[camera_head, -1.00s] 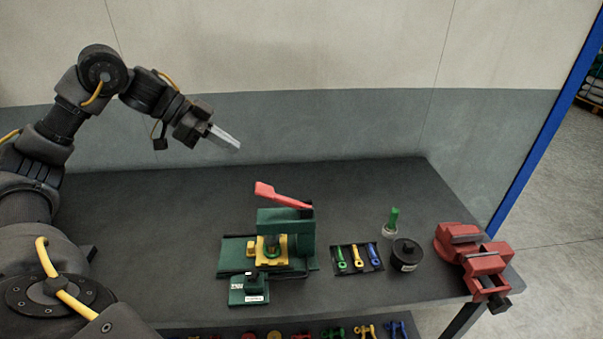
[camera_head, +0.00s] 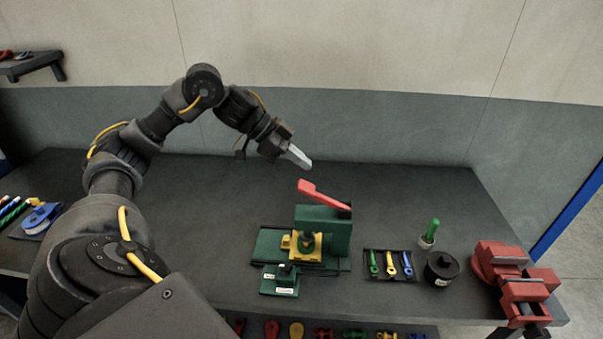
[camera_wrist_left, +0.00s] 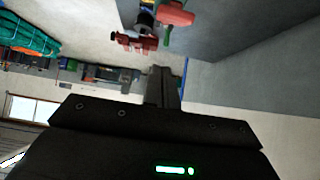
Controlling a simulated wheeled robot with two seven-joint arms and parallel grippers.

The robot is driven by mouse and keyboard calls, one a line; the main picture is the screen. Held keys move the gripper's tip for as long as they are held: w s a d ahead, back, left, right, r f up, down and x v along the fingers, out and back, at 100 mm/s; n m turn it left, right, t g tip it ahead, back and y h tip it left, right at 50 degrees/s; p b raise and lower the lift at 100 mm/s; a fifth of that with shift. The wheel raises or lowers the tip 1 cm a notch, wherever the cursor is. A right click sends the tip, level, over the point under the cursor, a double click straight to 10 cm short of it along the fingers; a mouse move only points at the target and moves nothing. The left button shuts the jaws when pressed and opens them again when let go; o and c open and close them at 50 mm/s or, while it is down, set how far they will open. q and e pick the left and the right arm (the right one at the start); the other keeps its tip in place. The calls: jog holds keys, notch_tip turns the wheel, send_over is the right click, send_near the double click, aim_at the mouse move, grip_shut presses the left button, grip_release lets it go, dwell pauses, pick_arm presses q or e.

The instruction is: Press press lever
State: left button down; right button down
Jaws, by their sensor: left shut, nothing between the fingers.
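A green press (camera_head: 323,232) stands on the dark table, with a yellow fixture (camera_head: 303,244) at its front left. Its red press lever (camera_head: 323,196) slopes up to the left from a dark pivot at the press's top right. My left gripper (camera_head: 299,156) is shut and empty, above and slightly left of the lever's raised end, apart from it. In the left wrist view, the left gripper's dark fingers (camera_wrist_left: 162,88) are together and the red lever (camera_wrist_left: 176,13) shows at the top. My right gripper is not in view.
Right of the press are a tray of small coloured tools (camera_head: 390,265), a black round container (camera_head: 441,268), a green-handled item (camera_head: 430,232) and a red vise (camera_head: 514,281). A blue item (camera_head: 41,217) lies at the far left. The table behind the press is clear.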

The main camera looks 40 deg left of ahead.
aim_at(302, 185)
pick_arm(q)
jog(key=f, duration=0.2)
jog(key=w+d+f+p, duration=0.1)
jog(key=shift+d+f, duration=0.1)
jog(key=shift+f, duration=0.15)
jog(key=shift+s+a+f, duration=0.45)
jog(key=shift+s+f, duration=0.05)
jog(key=shift+f, duration=0.25)
jog(key=shift+w+f, duration=0.1)
jog(key=shift+f, duration=0.1)
